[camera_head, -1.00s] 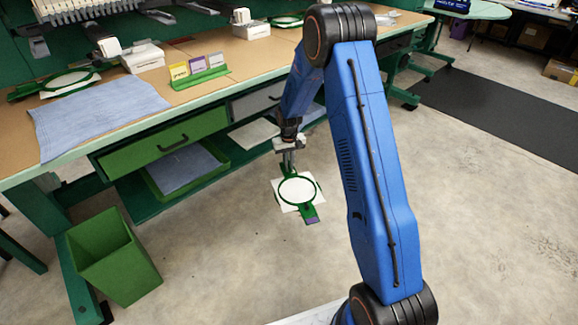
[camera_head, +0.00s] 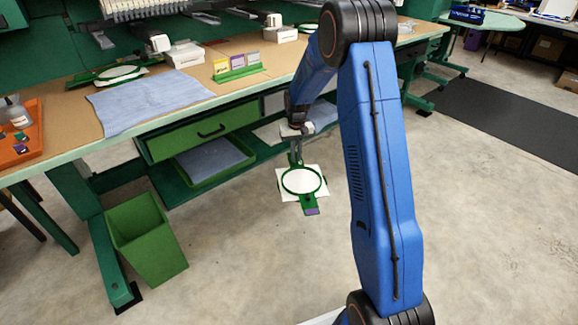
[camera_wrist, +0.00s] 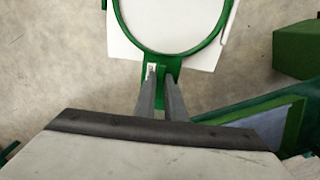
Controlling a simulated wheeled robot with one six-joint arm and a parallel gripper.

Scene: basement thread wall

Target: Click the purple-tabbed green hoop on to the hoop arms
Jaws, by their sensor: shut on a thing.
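My gripper (camera_head: 297,160) is shut on the near tab of a green hoop (camera_head: 283,184), which hangs over open floor in front of the bench. White cloth (camera_head: 302,181) fills the hoop and sticks out past its rim. A purple tab (camera_head: 311,211) is on the hoop's lower end, opposite my gripper. In the wrist view the fingers (camera_wrist: 161,95) close on the hoop's green tab (camera_wrist: 163,66); the hoop's far end is cut off.
The brown bench top (camera_head: 215,55) holds a blue cloth (camera_head: 150,100), a green card holder (camera_head: 240,73) and an orange tray (camera_head: 22,145). A green drawer (camera_head: 205,135) and a low green tray stand under it. A green bin (camera_head: 145,240) is on the floor. The floor right of it is clear.

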